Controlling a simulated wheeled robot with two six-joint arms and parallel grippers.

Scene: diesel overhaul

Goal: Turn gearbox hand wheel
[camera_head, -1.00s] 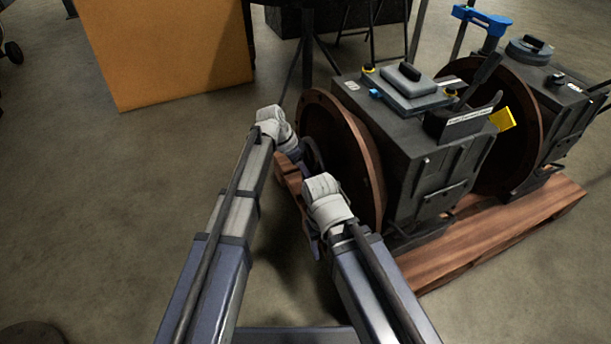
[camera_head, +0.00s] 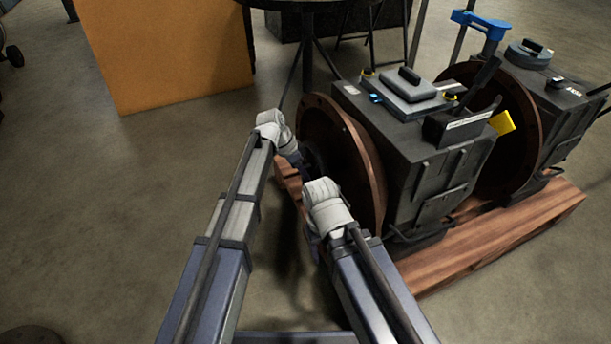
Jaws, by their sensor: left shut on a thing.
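The near gearbox (camera_head: 415,165) is a dark grey housing with a large round brown flange (camera_head: 372,165) on its left face. Small dark round parts, seemingly the hand wheel (camera_head: 311,160), show in front of the flange between my two wrists, mostly hidden. My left gripper (camera_head: 298,162) reaches in there from the left and is shut on what seems to be the hand wheel; its fingertips are hard to make out. My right gripper (camera_head: 313,243) is low in front of the flange, mostly hidden behind its own wrist, so its jaws cannot be read.
The gearbox stands on a wooden pallet (camera_head: 470,250), with a second gearbox (camera_head: 570,105) behind it to the right. A blue clamp-like part (camera_head: 482,22) rises between them. An orange-brown panel (camera_head: 165,50) and a dark round table (camera_head: 308,5) stand behind.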

